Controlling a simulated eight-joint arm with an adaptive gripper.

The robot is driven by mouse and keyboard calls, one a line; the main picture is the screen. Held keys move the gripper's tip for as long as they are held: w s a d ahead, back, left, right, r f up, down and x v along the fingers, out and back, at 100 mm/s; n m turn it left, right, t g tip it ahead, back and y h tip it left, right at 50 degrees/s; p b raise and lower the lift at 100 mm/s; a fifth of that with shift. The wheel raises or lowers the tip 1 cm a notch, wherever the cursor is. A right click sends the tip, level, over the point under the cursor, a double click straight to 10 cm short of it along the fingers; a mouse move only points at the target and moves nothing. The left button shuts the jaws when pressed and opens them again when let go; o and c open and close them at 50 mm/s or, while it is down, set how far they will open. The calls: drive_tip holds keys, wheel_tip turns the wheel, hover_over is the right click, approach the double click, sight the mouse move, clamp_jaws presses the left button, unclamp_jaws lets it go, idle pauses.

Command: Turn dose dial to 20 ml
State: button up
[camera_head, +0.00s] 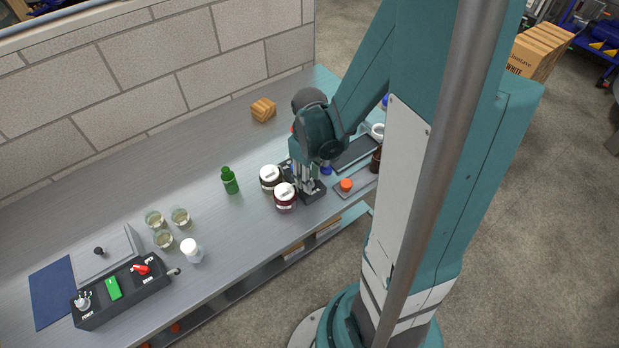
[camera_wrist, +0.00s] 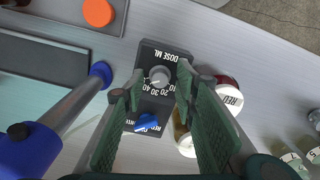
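The dose dial (camera_wrist: 159,75) is a small round grey knob on a black box (camera_wrist: 176,53) marked "DOSE ML", with a row of numbers beside it. The digits are partly covered, and I cannot tell which one the dial points at. A blue handle (camera_wrist: 147,123) is on the same box. My gripper (camera_wrist: 160,82) is open, with one green-padded finger on each side of the dial. I cannot tell whether a finger touches it. In the head view my gripper (camera_head: 307,183) points down over the black box (camera_head: 314,193), and the dial is hidden there.
Two jars (camera_head: 285,198) with white lids stand close left of the box, one labelled "RED". An orange-red cap (camera_head: 346,185) and a dark tray (camera_head: 354,153) lie to the right. A green bottle (camera_head: 229,180), glasses and a switch box (camera_head: 120,292) stand further left.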

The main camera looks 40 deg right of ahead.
drive_tip(key=c, duration=0.7)
drive_tip(key=shift+n, duration=0.3)
drive_tip(key=n+b, duration=0.1)
drive_tip(key=n, duration=0.2)
drive_tip(key=n+b, duration=0.1)
drive_tip(key=n, duration=0.3)
drive_tip(key=n+b, duration=0.1)
drive_tip(key=n, duration=0.4)
drive_tip(key=n+b, duration=0.1)
drive_tip(key=n, duration=0.4)
